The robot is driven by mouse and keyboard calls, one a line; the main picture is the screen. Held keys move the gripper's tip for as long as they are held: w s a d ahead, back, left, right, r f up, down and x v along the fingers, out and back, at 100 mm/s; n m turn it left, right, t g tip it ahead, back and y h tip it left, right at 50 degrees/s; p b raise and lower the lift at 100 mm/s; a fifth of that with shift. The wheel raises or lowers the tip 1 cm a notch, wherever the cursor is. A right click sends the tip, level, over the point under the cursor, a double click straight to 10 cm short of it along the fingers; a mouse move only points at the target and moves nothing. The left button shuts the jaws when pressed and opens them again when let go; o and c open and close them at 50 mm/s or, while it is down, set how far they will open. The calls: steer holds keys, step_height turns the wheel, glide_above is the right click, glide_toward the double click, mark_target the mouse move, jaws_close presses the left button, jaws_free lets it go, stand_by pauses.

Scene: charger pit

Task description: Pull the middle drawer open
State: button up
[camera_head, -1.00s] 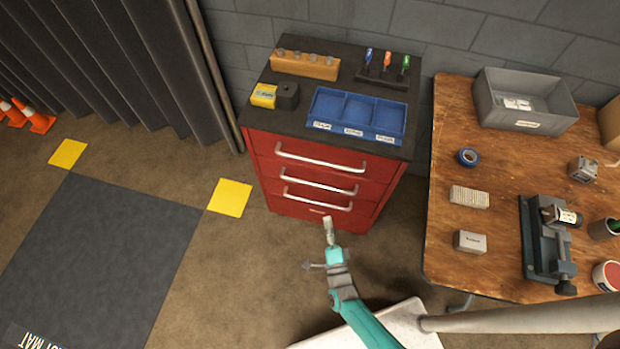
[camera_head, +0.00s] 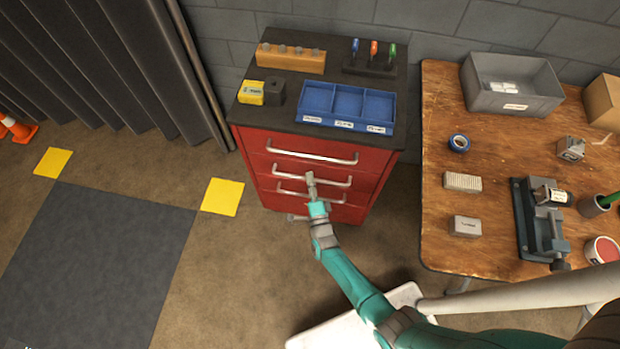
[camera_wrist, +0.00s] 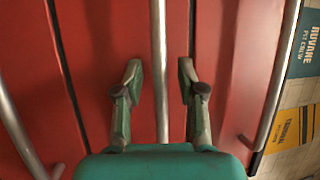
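The middle drawer's handle (camera_head: 335,181) is partly covered by my gripper (camera_head: 311,180) in the head view. In the wrist view my gripper (camera_wrist: 160,72) is open, and the middle handle (camera_wrist: 159,30) runs between its two fingers. There is a gap on each side of the bar. I cannot tell how deep the bar sits between the fingers.
The black cabinet top (camera_head: 295,105) carries a blue tray (camera_head: 345,105), a wooden block (camera_head: 291,58) and a screwdriver stand (camera_head: 372,66). A wooden workbench (camera_head: 440,220) with several items stands close on the right.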

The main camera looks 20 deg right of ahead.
steer(key=shift+w+d+r, duration=0.1)
steer(key=shift+w, duration=0.3)
jaws_close()
steer(key=shift+s, duration=0.1)
